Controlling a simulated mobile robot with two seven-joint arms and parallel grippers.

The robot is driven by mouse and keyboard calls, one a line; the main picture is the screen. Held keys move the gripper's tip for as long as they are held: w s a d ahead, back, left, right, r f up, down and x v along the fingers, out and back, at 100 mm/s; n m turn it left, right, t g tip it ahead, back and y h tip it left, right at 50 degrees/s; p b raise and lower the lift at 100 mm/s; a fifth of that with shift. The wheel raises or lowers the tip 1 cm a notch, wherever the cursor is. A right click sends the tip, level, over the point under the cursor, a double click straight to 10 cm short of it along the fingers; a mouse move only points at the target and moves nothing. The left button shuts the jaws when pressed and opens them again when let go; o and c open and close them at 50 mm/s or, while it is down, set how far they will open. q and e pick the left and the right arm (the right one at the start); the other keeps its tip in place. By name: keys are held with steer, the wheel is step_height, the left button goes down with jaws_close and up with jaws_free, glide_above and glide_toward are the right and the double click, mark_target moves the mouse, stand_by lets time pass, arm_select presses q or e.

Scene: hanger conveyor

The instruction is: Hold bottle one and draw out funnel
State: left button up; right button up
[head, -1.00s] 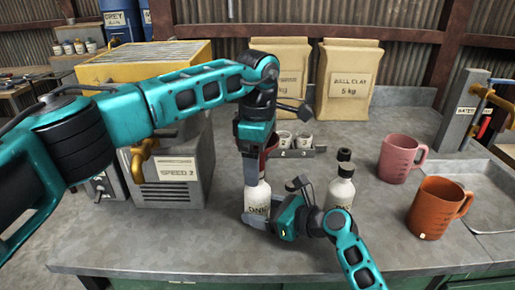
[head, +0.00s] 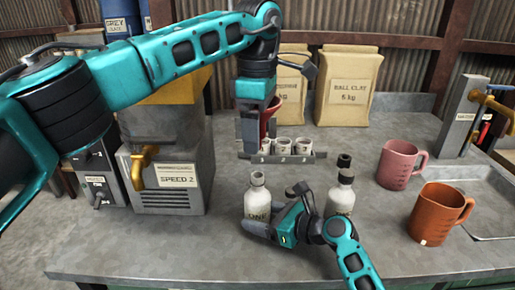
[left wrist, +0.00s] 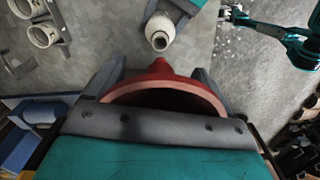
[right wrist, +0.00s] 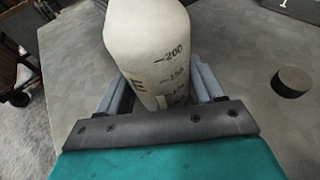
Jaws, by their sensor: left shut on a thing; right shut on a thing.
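Bottle one (head: 257,198) is a white bottle marked ONE, standing upright and uncapped on the bench. My right gripper (head: 262,226) is shut around its lower body; the right wrist view shows the bottle (right wrist: 152,50) with its volume marks between the fingers. The red funnel (head: 270,112) is in my left gripper (head: 258,130), above and behind the bottle. In the left wrist view the funnel (left wrist: 162,84) lies between the fingers, and the open mouth of bottle one (left wrist: 160,42) is apart from it.
A second white bottle (head: 341,194) with a dark neck stands just right of my right gripper. A rack of small numbered cups (head: 283,146) is behind. Pink (head: 398,165) and orange (head: 440,212) jugs stand at right. A SPEED 2 machine (head: 175,178) is at left.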

arm_select(q)
steer(key=shift+r, duration=0.5)
arm_select(e)
steer(key=o, duration=0.9)
steer(key=shift+c, duration=0.2)
